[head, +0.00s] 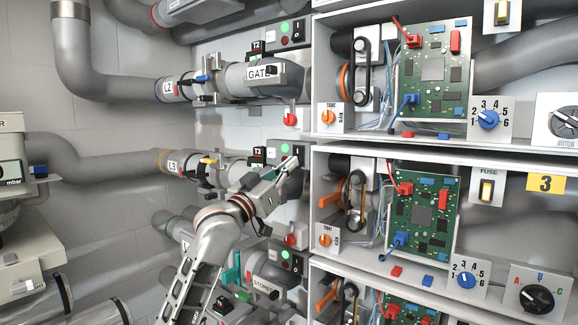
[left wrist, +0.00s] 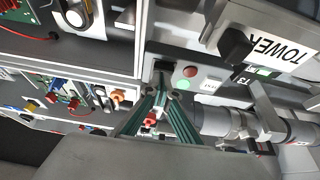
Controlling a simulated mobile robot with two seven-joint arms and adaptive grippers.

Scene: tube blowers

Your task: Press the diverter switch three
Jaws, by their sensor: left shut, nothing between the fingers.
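The diverter switch of row three is a dark rocker (head: 298,151) at the right end of the small panel beside the T3 display (head: 258,155), in the pipe row labelled L3. A green and a red button sit to its left. My left gripper (head: 290,165) is shut and empty, its fingertips just below the rocker, overlapping its lower edge in the head view. In the left wrist view the fingers (left wrist: 166,92) reach the panel beside the dark rocker (left wrist: 164,66). Whether they touch it I cannot tell. My right gripper is not in view.
Similar panels sit above at T2 (head: 257,47) and below (head: 285,260). Right of the switch, a shelf edge (head: 313,185) borders bays with circuit boards (head: 420,215) and knobs. A red knob (head: 291,240) lies below the gripper. Pipes (head: 110,165) run left.

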